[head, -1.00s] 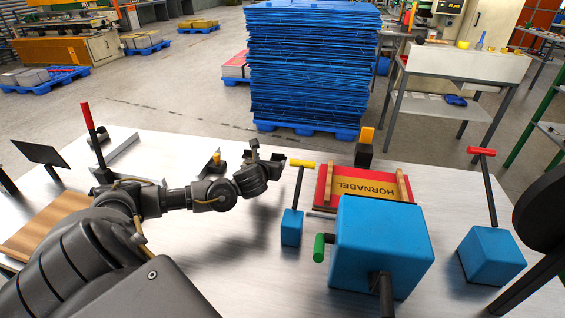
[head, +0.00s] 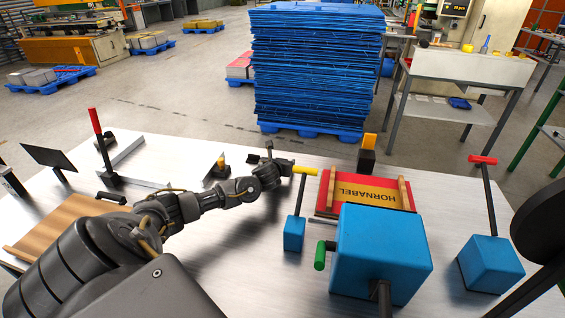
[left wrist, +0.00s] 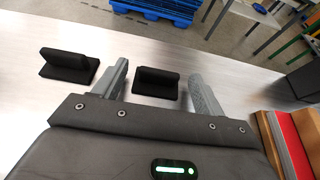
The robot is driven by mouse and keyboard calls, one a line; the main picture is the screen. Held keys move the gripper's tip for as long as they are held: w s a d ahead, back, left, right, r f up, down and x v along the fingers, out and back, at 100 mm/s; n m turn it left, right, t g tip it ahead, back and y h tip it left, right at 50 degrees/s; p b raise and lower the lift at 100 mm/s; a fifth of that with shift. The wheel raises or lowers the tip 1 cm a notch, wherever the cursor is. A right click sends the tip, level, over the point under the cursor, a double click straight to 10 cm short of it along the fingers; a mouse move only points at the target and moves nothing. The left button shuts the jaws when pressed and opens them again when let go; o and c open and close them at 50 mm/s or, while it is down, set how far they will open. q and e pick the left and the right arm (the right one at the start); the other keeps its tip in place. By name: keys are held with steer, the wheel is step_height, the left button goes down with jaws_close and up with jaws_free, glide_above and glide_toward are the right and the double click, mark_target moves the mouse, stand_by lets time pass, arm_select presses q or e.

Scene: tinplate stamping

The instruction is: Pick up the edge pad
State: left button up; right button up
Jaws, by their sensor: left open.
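My left gripper (head: 286,165) reaches over the table from the left in the head view, with its fingers open. In the left wrist view, a small black block with a flat base and an upright wall (left wrist: 157,82) sits between the two open fingers, apart from both; it appears to be an edge pad. A second, similar black block (left wrist: 68,64) stands to the left of the fingers. In the head view, a black block with a yellow part (head: 219,168) stands left of the gripper; the pad between the fingers is largely hidden there. My right gripper is not in view.
A blue block with a yellow-topped lever (head: 294,233) stands close to the right of the gripper. The red HORNABEL sheet (head: 370,193), a big blue block (head: 381,254) and a red-handled lever block (head: 491,265) lie farther right. A brown wooden board (head: 62,228) is at left.

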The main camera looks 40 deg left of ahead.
arm_select(q)
steer(key=shift+w+a+f, duration=0.1)
steer(key=shift+w+a, duration=0.05)
steer(key=shift+w, duration=0.05)
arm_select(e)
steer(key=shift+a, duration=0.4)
arm_select(q)
steer(key=shift+c, duration=0.3)
steer(key=c, duration=1)
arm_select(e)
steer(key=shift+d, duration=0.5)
